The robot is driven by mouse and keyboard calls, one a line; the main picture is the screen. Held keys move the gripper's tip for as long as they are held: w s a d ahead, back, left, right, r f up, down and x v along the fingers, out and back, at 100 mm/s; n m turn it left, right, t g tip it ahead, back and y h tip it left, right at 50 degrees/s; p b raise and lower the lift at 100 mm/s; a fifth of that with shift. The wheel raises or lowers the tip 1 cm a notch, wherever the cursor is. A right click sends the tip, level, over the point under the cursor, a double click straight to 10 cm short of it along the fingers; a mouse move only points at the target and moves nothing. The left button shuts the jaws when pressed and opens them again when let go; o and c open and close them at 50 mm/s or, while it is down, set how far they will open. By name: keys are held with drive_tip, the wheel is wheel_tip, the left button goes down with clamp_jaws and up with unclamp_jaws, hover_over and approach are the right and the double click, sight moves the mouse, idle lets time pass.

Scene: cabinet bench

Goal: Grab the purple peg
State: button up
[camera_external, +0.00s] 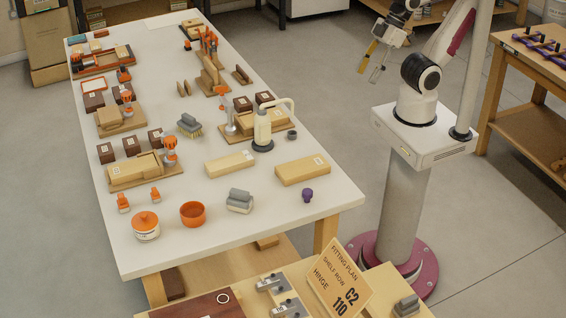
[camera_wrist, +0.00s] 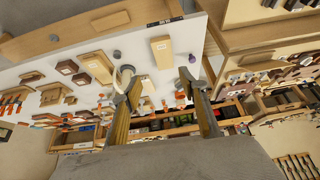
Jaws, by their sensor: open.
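The purple peg (camera_external: 307,195) stands on the white table near its right front corner, in front of a light wooden block (camera_external: 302,170). In the wrist view a small purple thing that looks like the peg (camera_wrist: 192,58) shows beyond the right fingertip. My gripper (camera_external: 368,66) is raised in the air beyond the table's right side, well apart from the peg. Its two fingers are spread with nothing between them, also in the wrist view (camera_wrist: 161,83).
A second wooden block (camera_external: 230,164), a grey-topped brush (camera_external: 240,200) and an orange bowl (camera_external: 192,214) stand left of the peg. A pump bottle (camera_external: 263,130) stands behind the blocks. A sign (camera_external: 338,279) rises from the front bench. Table space around the peg is clear.

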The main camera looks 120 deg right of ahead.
drive_tip(key=w+a+f+t+y, duration=0.1)
drive_tip(key=w+a+f+y, duration=0.2)
drive_tip(key=w+a, duration=0.95)
drive_tip(key=m+t, duration=0.1)
drive_tip(key=m, duration=0.2)
hover_over(323, 200)
drive_tip(key=s+a, duration=0.2)
wheel_tip(323, 200, down, 6)
drive_tip(key=w+f+t+h, duration=0.1)
drive_tip(key=f, duration=0.4)
drive_tip(key=w+a+f+m+t+h, duration=0.1)
drive_tip(key=f+h, duration=0.1)
drive_tip(key=f, duration=0.3)
drive_tip(key=w+a+f+m+h, duration=0.1)
drive_tip(key=f, duration=0.4)
drive_tip(key=shift+f+t+h, duration=0.2)
drive_tip(key=shift+t+h, duration=0.2)
drive_tip(key=f, duration=0.1)
drive_tip(key=s+d+f+h, duration=0.1)
drive_tip(key=f+t+h, duration=0.1)
drive_tip(key=shift+s+d+f, duration=0.15)
drive_tip(key=shift+s+d, duration=0.15)
drive_tip(key=shift+s+d+f+t+h, duration=0.4)
drive_tip(key=shift+s+t+h, duration=0.1)
drive_tip(key=shift+s+d+f+n+t, duration=0.1)
drive_tip(key=shift+s+d+n+t, duration=0.2)
drive_tip(key=shift+s+d, duration=0.05)
drive_tip(key=shift+h, duration=0.3)
drive_tip(key=shift+x, duration=1.3)
